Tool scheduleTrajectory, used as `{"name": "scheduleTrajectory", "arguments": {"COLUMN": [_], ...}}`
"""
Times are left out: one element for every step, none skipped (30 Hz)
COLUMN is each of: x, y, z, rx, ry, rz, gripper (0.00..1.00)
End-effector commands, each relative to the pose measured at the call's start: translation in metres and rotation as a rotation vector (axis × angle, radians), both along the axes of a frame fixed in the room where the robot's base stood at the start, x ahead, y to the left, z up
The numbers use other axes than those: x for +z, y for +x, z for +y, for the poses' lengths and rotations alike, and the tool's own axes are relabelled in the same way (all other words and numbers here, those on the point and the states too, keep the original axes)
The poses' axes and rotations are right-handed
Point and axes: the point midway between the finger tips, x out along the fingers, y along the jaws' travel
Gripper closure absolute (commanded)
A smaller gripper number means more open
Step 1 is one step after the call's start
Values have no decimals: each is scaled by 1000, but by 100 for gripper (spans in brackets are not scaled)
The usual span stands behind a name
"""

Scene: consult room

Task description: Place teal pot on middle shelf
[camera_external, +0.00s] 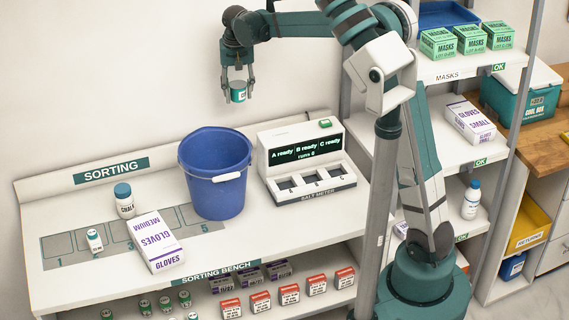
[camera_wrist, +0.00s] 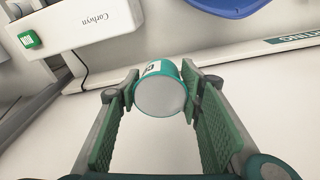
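The teal pot (camera_external: 239,95) is small, with a teal band and a pale label. My gripper (camera_external: 238,88) is shut on it and holds it in the air above the back of the sorting bench, above and left of the salt meter. In the wrist view the pot (camera_wrist: 161,97) sits between both finger pads, its pale round end towards the camera. The shelf unit stands at the right, partly behind my arm. Its middle shelf (camera_external: 450,144) carries a gloves box (camera_external: 470,120) at the right; its left part is partly hidden by my arm.
A blue bucket (camera_external: 215,175) and the salt meter (camera_external: 305,160) stand on the bench. A chalk bottle (camera_external: 124,203), a gloves box (camera_external: 155,243) and a small pot (camera_external: 95,240) are at the left. Mask boxes (camera_external: 470,40) fill much of the top shelf; a white bottle (camera_external: 471,202) stands lower.

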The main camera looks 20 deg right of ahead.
Motion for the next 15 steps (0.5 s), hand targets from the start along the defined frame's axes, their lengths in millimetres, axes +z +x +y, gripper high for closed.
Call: {"name": "scheduleTrajectory", "arguments": {"x": [1, 1, 1, 1, 1, 1, 1, 1, 1, 1, 1, 1, 1, 1, 1], "y": [-4, -6, -9, -11, -14, -17, -20, -23, -27, -30, -33, -37, -41, -44, -49], "z": [17, 26, 38, 47, 55, 67, 76, 85, 96, 104, 113, 124, 133, 141, 152], "rx": [8, 9, 11, 13, 14, 16, 18, 20, 21, 23, 25, 26, 29, 30, 30], "ry": [-1, -1, -1, -1, -1, -2, -2, -3, -4, -4, -4, -5, -5, -5, -6], "rz": [0, 1, 1, 1, 1, 2, 2, 2, 3, 3, 3, 4, 4, 4, 4], "gripper": [68, 68, 68, 68, 68, 68, 68, 68, 68, 68, 68, 68, 68, 68, 68]}}
